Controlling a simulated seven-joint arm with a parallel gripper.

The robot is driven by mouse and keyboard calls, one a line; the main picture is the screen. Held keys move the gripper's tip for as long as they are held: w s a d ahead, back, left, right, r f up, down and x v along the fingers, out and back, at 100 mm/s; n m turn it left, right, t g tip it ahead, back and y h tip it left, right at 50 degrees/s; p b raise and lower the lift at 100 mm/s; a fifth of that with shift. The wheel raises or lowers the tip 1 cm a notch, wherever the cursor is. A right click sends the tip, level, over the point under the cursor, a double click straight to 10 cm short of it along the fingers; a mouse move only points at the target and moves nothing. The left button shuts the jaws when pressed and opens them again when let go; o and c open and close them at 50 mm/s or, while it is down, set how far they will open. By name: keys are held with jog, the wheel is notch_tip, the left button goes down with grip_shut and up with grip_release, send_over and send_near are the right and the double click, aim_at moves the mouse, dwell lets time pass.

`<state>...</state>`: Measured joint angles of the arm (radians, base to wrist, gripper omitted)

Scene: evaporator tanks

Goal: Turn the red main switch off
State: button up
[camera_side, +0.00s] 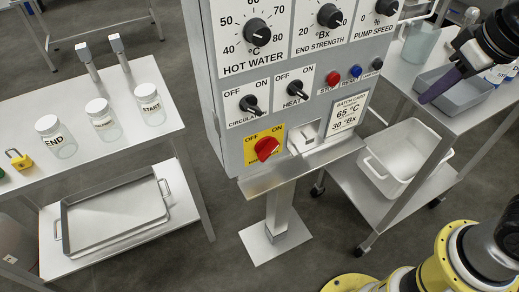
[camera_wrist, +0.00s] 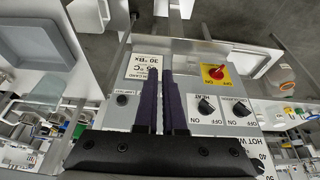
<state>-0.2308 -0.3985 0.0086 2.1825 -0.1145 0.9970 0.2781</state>
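The red main switch (camera_side: 266,149) is a rotary knob on a yellow plate marked OFF and ON, low on the front of the grey control panel. Its handle slants up and right, towards ON. It also shows in the wrist view (camera_wrist: 216,74), upside down. My gripper (camera_side: 428,98) is at the right in the side view, well away from the switch and touching nothing. In the wrist view its two purple fingers (camera_wrist: 159,72) point towards the panel with a narrow, empty gap between them.
Black CIRCULATION (camera_side: 250,104) and HEAT (camera_side: 296,90) knobs sit just above the switch. A small shelf (camera_side: 300,170) juts out below it. A batch card (camera_side: 347,113) is at its right. A side table with jars (camera_side: 102,117) stands at left; a grey tray (camera_side: 465,95) is near my gripper.

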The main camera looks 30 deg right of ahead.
jog(key=shift+g+h, duration=0.4)
jog(key=shift+g, duration=0.1)
jog(key=w+a, duration=0.8)
jog(key=shift+w+a+f, duration=0.1)
jog(key=shift+w+a, duration=0.1)
jog(key=shift+w, duration=0.15)
grip_shut()
jog(key=w+a+f+h, duration=0.1)
jog(key=w+a+f, duration=0.15)
jog(key=a, duration=0.45)
jog(key=w+a+f, duration=0.2)
jog(key=a+f, duration=0.2)
jog(key=a, duration=0.3)
jog(key=w+a+f+h, duration=0.1)
jog(key=w+a+f, duration=0.15)
jog(key=a, duration=0.55)
send_near(261, 157)
notch_tip(261, 157, down, 5)
jog(key=w, duration=0.2)
jog(key=shift+s+d+f+m, duration=0.1)
jog(key=shift+d+f+m, duration=0.2)
jog(key=shift+d, duration=0.45)
jog(key=shift+a+f+t+h, duration=0.15)
jog(key=shift+f+h, duration=0.1)
jog(key=shift+h, duration=0.5)
jog(key=shift+a+f+t+h, duration=0.15)
jog(key=shift+f+h, duration=0.1)
jog(key=shift+h, duration=0.5)
